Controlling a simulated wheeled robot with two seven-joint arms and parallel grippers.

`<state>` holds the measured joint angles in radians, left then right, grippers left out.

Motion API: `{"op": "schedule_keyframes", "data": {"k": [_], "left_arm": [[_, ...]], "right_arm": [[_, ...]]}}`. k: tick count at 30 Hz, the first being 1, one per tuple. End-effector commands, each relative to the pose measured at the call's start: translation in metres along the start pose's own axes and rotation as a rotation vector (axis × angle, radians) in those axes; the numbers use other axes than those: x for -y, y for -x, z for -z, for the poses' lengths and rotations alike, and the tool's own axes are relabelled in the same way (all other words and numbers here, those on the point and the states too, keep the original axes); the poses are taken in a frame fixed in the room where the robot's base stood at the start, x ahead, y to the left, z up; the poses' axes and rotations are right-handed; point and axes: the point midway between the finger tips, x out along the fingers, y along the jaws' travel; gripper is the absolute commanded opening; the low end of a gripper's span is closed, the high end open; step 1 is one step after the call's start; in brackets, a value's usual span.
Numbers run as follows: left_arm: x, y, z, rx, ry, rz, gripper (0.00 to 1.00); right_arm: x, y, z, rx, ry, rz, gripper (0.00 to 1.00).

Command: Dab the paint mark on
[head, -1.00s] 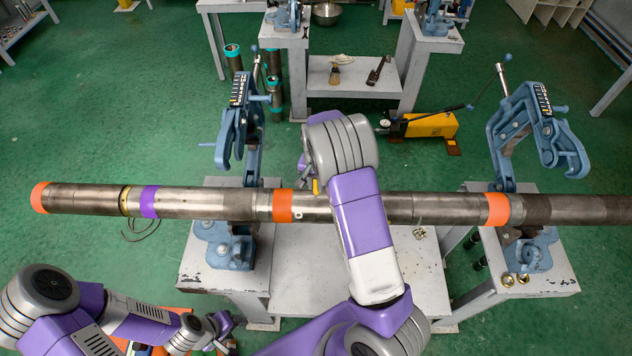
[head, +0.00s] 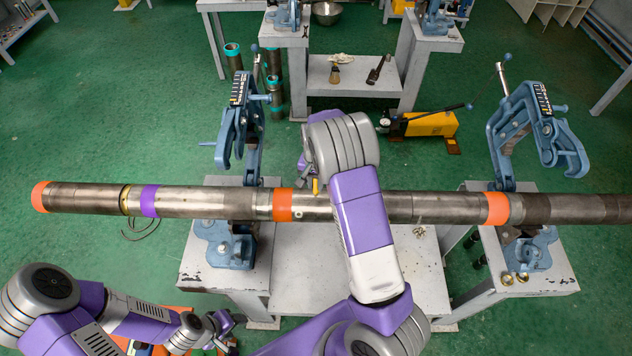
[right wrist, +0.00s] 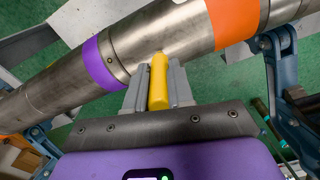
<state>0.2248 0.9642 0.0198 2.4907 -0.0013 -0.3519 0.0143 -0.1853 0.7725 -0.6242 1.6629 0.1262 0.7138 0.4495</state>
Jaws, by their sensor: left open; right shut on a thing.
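A long steel pipe (head: 220,204) lies level across two blue vises. It has orange bands (head: 283,206) and a purple band (head: 149,201). My right gripper (right wrist: 157,85) is shut on a yellow marker (right wrist: 158,78), its front end at or very near the pipe wall. In that view it sits between a purple band (right wrist: 104,62) and an orange band (right wrist: 234,18). I cannot tell contact, and no fresh paint mark is visible. In the head view my right arm hides most of that gripper. My left gripper (head: 226,322) is open and empty at the lower left.
The left vise (head: 238,130) and right vise (head: 530,120) have raised, open upper frames beside the pipe. A yellow hand pump (head: 428,124) stands on the green floor behind. The grey bench (head: 310,290) is mostly clear beneath the pipe.

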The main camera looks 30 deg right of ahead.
Motion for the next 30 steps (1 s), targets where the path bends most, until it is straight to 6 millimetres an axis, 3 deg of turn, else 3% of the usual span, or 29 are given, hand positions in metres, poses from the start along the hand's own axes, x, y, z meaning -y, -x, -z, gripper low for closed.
{"op": "schedule_keyframes", "data": {"k": [30], "left_arm": [[0.0020,-0.0053,0.0002,0.000,0.000,0.000,0.54]], "right_arm": [[0.0003,-0.0081,-0.0001,0.000,0.000,0.000,0.00]]}}
